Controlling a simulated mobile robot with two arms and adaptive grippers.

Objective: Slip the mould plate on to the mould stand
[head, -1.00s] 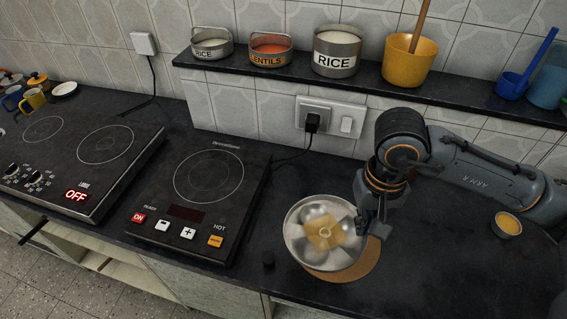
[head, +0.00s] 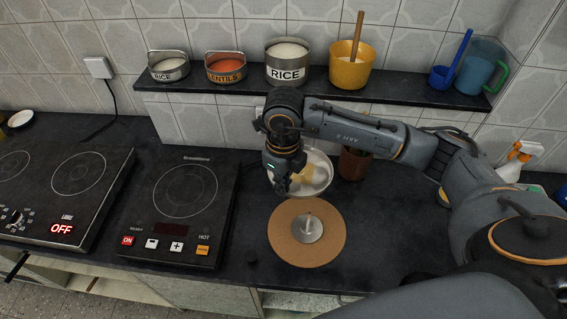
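The mould plate (head: 321,176) is a shiny round steel plate with a yellowish patch near its middle. It shows just behind the brown round mat, partly hidden by my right gripper and arm. The mould stand (head: 307,229), a small steel disc with a short upright post, stands on the mat with nothing on its post. My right gripper (head: 283,187) is at the plate's left rim and appears shut on it; the fingertips are small and dark. The plate is apart from the stand in the picture; its height is hard to judge. My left gripper is not in view.
The brown mat (head: 283,246) lies on the dark counter. A brown cup (head: 355,164) stands right of the plate. Hobs (head: 186,190) are at left. A shelf (head: 215,88) with tins and a yellow pot (head: 350,72) runs behind my arm. A spray bottle (head: 515,160) stands at right.

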